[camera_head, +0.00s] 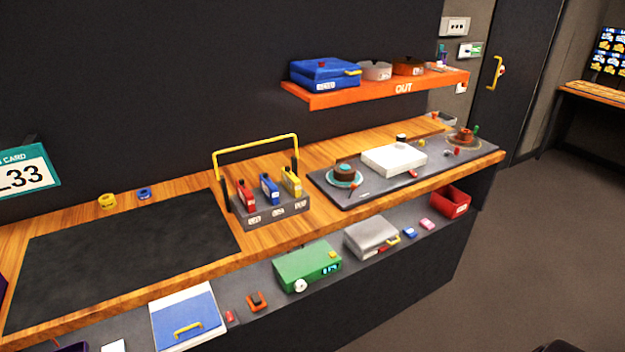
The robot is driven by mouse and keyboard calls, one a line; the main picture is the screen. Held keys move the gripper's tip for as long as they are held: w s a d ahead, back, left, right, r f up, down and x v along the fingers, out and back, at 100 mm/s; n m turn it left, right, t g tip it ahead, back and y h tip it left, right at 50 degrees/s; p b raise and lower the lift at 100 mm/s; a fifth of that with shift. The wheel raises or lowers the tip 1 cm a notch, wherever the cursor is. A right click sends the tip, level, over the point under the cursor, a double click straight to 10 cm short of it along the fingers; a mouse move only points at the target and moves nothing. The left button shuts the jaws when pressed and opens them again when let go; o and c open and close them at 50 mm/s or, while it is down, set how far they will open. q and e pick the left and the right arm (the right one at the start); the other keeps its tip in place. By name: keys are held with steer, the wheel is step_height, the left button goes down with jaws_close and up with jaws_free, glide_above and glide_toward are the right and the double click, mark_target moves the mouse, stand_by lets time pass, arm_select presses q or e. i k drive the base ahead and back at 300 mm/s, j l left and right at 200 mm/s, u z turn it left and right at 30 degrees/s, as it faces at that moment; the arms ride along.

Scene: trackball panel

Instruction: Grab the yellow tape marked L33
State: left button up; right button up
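A grey rack (272,211) with a yellow handle frame behind it stands on the wooden counter and holds three upright cartridge-like items. They are red (246,197) on the left, blue (269,189) in the middle and yellow (291,182) on the right. Small white labels on the rack front are too small to read. A small yellow roll (107,201) lies on the counter at the left, beside a blue roll (145,194); no marking on it is legible. Neither gripper is in view.
A dark mat (125,262) lies bare on the left counter. A black board (350,198) with a white box (394,160) lies to the right. An orange shelf (375,92) hangs above. A lower ledge holds a green device (308,266), a grey case (371,237) and a red bin (450,202).

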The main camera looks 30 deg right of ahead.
mark_target(290, 181)
steer(key=z, duration=0.9)
steer(key=i+j, duration=0.05)
